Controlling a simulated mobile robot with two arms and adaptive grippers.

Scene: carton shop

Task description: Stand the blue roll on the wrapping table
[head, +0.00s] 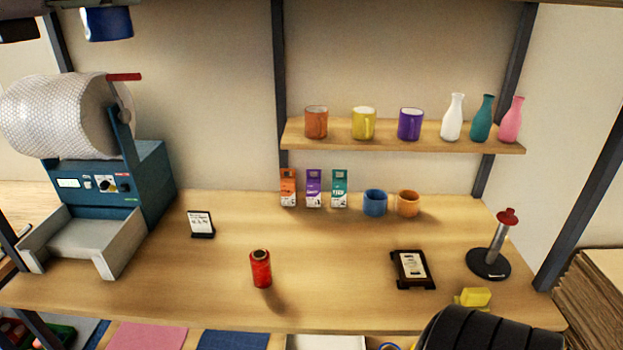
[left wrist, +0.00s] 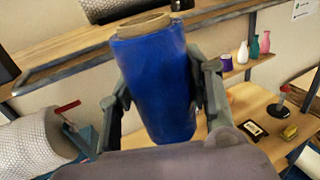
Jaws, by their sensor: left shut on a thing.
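My left gripper (left wrist: 165,78) is shut on the blue roll (left wrist: 152,105); in the left wrist view its fingers lie on both sides of the roll. The roll is a glossy blue cylinder with a brown cardboard core at its upper end. It is held in the air, above the wrapping table (head: 330,240). In the head view only a lower piece of the blue roll (head: 107,26) shows at the top left edge, with my arm partly cut off.
A red roll (head: 261,268) stands mid-table, with a small sign (head: 201,224) behind. A bubble-wrap machine (head: 105,185) fills the left. Cartons (head: 314,188) and cups (head: 375,203) stand at the back. A black frame (head: 412,269) and red-topped stand (head: 489,262) are right. Wood is bare around the red roll.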

